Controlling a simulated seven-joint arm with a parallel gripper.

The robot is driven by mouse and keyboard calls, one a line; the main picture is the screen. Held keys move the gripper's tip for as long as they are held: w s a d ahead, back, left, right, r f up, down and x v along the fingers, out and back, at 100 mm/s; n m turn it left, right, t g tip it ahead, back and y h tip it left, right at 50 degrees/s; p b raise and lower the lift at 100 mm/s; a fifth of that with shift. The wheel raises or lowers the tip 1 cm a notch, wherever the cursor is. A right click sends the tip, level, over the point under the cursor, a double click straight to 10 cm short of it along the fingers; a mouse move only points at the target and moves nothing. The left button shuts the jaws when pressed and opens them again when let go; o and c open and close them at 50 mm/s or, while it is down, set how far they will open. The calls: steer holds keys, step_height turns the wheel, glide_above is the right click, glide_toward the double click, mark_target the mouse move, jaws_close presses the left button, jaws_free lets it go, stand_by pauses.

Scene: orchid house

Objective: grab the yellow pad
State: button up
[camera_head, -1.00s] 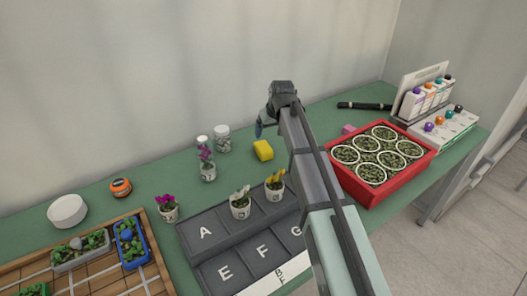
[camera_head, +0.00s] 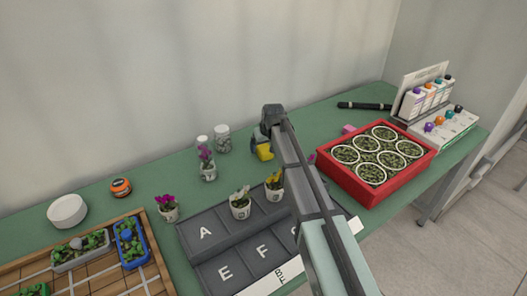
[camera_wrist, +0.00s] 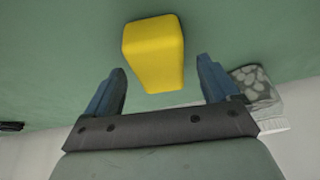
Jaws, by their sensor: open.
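The yellow pad (camera_head: 265,153) is a small block on the green bench, partly hidden by my gripper (camera_head: 260,143) in the head view. In the wrist view the yellow pad (camera_wrist: 153,52) shows whole, lying just beyond the fingertips and roughly between their lines. My gripper (camera_wrist: 161,75) is open and empty, with its two blue fingers spread wider than the pad. I see no contact between the fingers and the pad.
A clear jar of pebbles (camera_head: 222,138) and a glass vase with a purple flower (camera_head: 207,168) stand left of the pad. A grey lettered tray (camera_head: 213,231) with small pots lies in front. A red crate of pots (camera_head: 371,197) is to the right.

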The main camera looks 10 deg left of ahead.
steer(key=shift+x, duration=0.85)
steer(key=shift+f, duration=0.25)
steer(key=c, duration=1)
